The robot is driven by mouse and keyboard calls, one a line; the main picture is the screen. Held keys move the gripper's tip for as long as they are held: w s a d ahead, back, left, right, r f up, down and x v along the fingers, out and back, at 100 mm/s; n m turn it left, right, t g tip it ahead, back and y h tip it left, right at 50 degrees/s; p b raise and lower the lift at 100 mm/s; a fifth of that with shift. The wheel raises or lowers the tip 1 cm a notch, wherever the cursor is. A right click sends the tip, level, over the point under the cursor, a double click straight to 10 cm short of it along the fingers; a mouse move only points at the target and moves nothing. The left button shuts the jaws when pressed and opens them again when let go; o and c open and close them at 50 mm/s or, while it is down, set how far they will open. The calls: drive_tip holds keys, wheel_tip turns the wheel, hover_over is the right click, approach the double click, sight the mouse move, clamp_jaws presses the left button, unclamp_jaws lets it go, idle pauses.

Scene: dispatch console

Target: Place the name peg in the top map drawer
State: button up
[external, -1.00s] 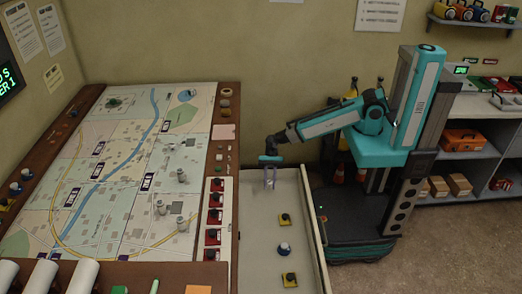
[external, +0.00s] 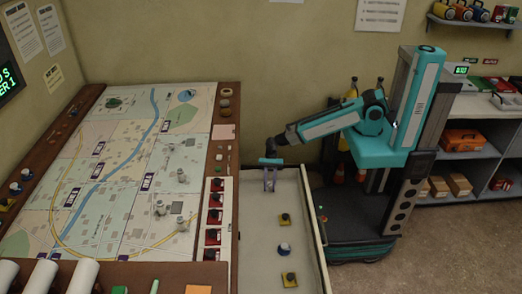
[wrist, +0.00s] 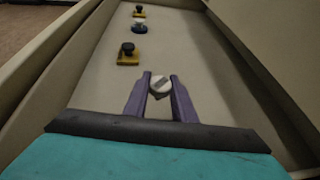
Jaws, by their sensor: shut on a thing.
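My gripper (external: 270,178) points down into the open top map drawer (external: 258,250), near the drawer's far end. In the wrist view, my gripper (wrist: 160,84) has its two purple fingers shut on a small white round-topped peg (wrist: 160,88), which looks like the name peg. Its lower part is hidden or too small to make out, and I cannot tell whether it touches the drawer floor. In the external view the peg is a small pale spot between the fingers.
Two yellow-based black-knobbed pieces (external: 285,219) (external: 289,280) and a blue-and-white piece (external: 284,248) stand in the drawer. The map table (external: 110,180) lies left of the drawer. The drawer's right wall (external: 314,240) runs beside my base. Bare drawer floor lies around the fingers.

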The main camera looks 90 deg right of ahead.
drive_tip(key=o, duration=1)
drive_tip(key=shift+r, duration=0.6)
drive_tip(key=b+v, duration=0.1)
drive_tip(key=v, duration=1.1)
drive_tip(key=shift+b, duration=0.4)
drive_tip(key=shift+a, duration=0.1)
drive_tip(key=shift+p+x, duration=0.9)
drive_tip(key=shift+x, duration=4.1)
